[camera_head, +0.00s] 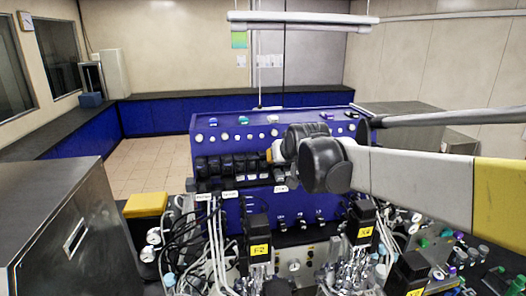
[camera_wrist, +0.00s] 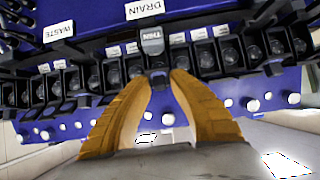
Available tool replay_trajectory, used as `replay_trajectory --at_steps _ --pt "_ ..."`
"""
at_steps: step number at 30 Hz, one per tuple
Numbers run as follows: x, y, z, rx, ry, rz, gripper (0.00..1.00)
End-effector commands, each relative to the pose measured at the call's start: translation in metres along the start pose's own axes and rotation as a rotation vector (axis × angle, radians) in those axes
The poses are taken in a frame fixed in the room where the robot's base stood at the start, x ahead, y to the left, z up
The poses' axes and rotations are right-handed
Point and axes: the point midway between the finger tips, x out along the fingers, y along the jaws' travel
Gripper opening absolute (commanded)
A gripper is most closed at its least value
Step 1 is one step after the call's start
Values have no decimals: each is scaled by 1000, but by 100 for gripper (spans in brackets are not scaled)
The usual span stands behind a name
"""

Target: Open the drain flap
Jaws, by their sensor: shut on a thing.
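The blue panel carries a row of black flaps and pinch units. In the wrist view, a white DRAIN label (camera_wrist: 145,10) sits above a black flap with a small label (camera_wrist: 153,42), which projects from the row. My gripper (camera_wrist: 160,78) has its yellow fingers closed around the lower end of this flap. In the head view, my gripper (camera_head: 272,155) is at the right end of the black row, above the rightmost white label (camera_head: 281,189). My dark wrist hides part of the row there. I cannot tell how far the flap is turned.
A WASTE label (camera_wrist: 59,31) marks another section of the panel (camera_head: 330,207). Cables, tubes and black-topped units crowd the space in front. A steel cabinet (camera_head: 75,230) stands at the left, with a yellow block (camera_head: 146,204) near it. The floor behind at left is clear.

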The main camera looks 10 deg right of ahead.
Motion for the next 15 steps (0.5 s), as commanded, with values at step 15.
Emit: replay_trajectory --at_steps 15 --pt "-1 0 -5 0 -331 0 0"
